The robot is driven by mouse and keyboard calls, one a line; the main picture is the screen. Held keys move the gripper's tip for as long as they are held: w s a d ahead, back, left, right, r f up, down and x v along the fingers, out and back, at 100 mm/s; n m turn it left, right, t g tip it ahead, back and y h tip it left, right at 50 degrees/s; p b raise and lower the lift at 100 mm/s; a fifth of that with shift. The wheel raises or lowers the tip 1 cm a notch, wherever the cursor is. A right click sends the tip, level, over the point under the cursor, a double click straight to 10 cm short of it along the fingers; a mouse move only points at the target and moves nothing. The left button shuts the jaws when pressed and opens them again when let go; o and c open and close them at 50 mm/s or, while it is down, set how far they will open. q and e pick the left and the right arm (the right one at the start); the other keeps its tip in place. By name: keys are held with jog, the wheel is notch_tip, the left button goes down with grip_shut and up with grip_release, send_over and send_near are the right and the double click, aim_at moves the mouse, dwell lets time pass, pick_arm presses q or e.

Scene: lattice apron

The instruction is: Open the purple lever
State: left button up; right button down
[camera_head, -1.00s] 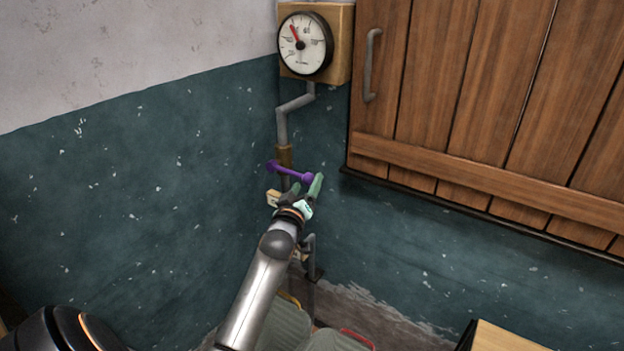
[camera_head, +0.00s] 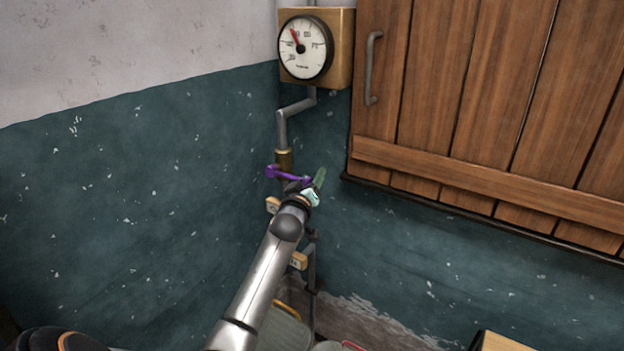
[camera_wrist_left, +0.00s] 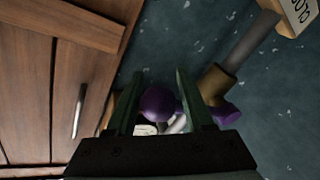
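The purple lever (camera_head: 282,173) sits on the wall pipe just below a brass fitting (camera_head: 284,158), lying roughly level. Its round knob end is at the right. My left gripper (camera_head: 308,183) is at that knob end, and its fingers partly cover it. In the left wrist view the knob (camera_wrist_left: 158,103) shows between the two spread fingers of my left gripper (camera_wrist_left: 157,88). I cannot tell whether a finger touches it. The lever's pivot end (camera_wrist_left: 226,112) lies to the right, outside the fingers. My right gripper is not in view.
A round gauge (camera_head: 304,47) is on the pipe above. A brown wooden shutter (camera_head: 470,100) with a grey handle (camera_head: 372,68) is at the right. Small pale tags (camera_head: 298,261) hang near the lower pipe. A wooden box (camera_head: 500,342) is at the bottom right.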

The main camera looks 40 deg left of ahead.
pick_arm(q)
grip_shut()
jog(key=shift+r, duration=0.1)
jog(key=shift+r, duration=0.15)
dwell(0.8)
